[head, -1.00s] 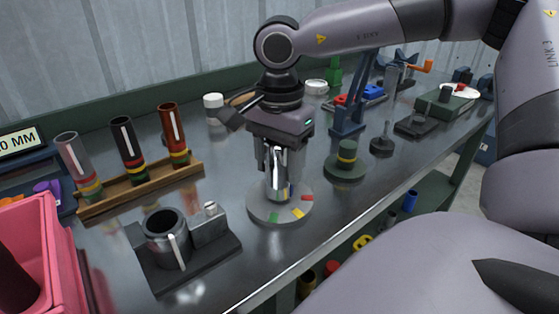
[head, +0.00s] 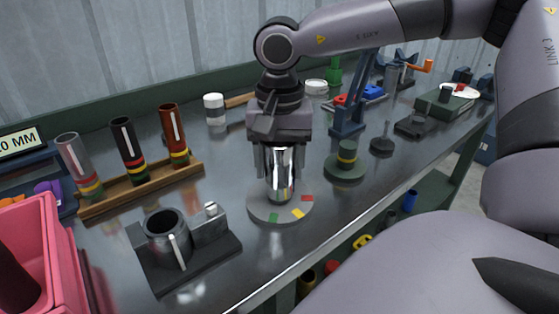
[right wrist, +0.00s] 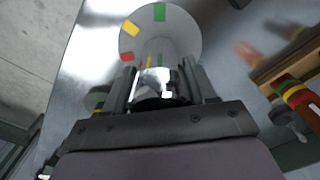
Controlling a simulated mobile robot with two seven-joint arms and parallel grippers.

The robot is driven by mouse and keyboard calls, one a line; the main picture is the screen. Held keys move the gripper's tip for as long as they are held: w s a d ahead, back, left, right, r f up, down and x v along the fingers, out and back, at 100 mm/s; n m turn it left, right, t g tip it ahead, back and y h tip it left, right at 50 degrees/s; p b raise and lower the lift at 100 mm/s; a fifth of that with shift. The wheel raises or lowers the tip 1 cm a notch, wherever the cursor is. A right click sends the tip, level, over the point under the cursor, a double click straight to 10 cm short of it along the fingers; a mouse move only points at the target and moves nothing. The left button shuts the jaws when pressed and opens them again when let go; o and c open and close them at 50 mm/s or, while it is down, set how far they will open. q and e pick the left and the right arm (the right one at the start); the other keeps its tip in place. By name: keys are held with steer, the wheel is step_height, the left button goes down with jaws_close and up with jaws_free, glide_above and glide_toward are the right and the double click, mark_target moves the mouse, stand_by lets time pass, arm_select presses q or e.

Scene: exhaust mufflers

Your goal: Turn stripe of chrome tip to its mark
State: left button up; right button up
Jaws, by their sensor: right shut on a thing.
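The chrome tip (head: 281,178) stands upright on a round grey disc (head: 258,209) on the metal bench. The disc's front right rim carries a green mark (head: 273,218), a yellow mark (head: 298,213) and a red mark (head: 307,198). My right gripper (head: 280,165) points down and is shut on the chrome tip, one finger on each side. In the right wrist view the chrome tip (right wrist: 152,82) sits between the fingers, with the marks beyond it. Reflections blur the tip's surface, so I cannot tell where its stripe is. My left gripper is not in view.
A wooden rack (head: 140,192) with three banded tubes stands left. A dark fixture holding a grey cylinder (head: 166,240) is at front left, beside a pink bin (head: 62,250).

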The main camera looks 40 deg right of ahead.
steer(key=shift+r, duration=0.1)
steer(key=o, duration=1.2)
step_height(320, 180, up, 7)
steer(key=shift+r+p, duration=0.1)
steer(key=shift+p, duration=0.25)
